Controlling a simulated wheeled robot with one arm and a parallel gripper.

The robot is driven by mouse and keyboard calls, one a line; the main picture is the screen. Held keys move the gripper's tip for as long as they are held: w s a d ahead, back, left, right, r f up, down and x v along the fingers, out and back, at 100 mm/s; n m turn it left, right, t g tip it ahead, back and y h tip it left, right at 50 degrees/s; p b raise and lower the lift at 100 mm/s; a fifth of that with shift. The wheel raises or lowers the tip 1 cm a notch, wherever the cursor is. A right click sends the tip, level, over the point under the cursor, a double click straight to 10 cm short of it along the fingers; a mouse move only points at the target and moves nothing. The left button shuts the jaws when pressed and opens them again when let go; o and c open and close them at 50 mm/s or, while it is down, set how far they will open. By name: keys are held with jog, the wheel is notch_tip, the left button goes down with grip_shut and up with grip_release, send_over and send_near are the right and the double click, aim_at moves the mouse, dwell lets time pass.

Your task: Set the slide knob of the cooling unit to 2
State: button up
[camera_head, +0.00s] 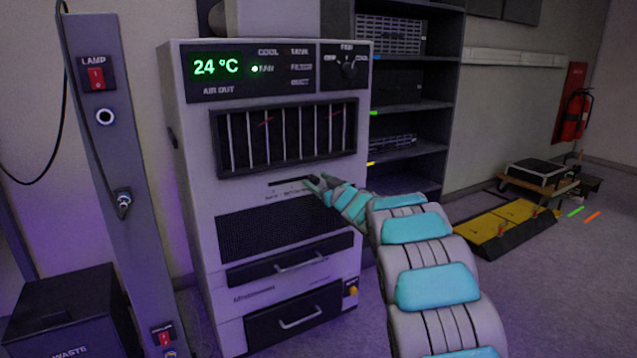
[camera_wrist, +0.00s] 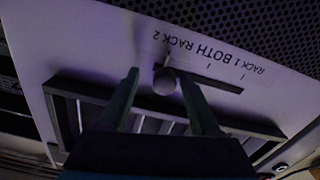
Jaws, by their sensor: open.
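The cooling unit (camera_head: 188,150) is a pale cabinet with a green 24 °C display. Its slide slot (camera_head: 284,182) lies below the air grille. In the wrist view the slot (camera_wrist: 215,82) appears upside down, with the labels RACK 1, BOTH and RACK 2. The round grey slide knob (camera_wrist: 164,80) appears at the RACK 2 end. My gripper (camera_wrist: 160,82) is open, with one finger on either side of the knob. A gap shows at the left finger; the right finger is very close, and contact is unclear. In the head view my gripper (camera_head: 318,183) is at the slot's right end and hides the knob.
A perforated panel (camera_head: 285,222) and drawers with handles (camera_head: 300,318) lie below the slot. A dark shelf rack (camera_head: 410,105) stands behind on the right.

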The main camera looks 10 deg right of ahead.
jog(key=shift+s, duration=0.1)
jog(key=v, duration=0.7)
jog(key=shift+s+d+b, duration=0.15)
jog(key=shift+s+b, duration=0.1)
jog(key=shift+b, duration=0.15)
jog(key=s+d+f+m+g+h, duration=0.2)
jog(key=s+g+h, duration=0.1)
jog(key=s, duration=0.5)
jog(key=s+d+f+m+g+h, duration=0.2)
jog(key=s+h, duration=0.1)
jog(key=s, duration=0.4)
jog(key=s+d+f+m+g+h, duration=0.2)
jog(key=s+m+g+h, duration=0.1)
jog(key=s, duration=0.5)
jog(key=s+a+f+g+y, duration=0.1)
jog(key=s+a+f+g, duration=0.1)
jog(key=s, duration=1.1)
jog(key=s+a+f+g+y, duration=0.1)
jog(key=s+a+f+g, duration=0.2)
jog(key=s, duration=1)
jog(key=s+a+f+n+g+y, duration=0.1)
jog(key=s+a+f+g, duration=0.2)
jog(key=s, duration=1)
jog(key=a+g, duration=0.3)
jog(key=a, duration=0.2)
jog(key=shift+s+a, duration=0.2)
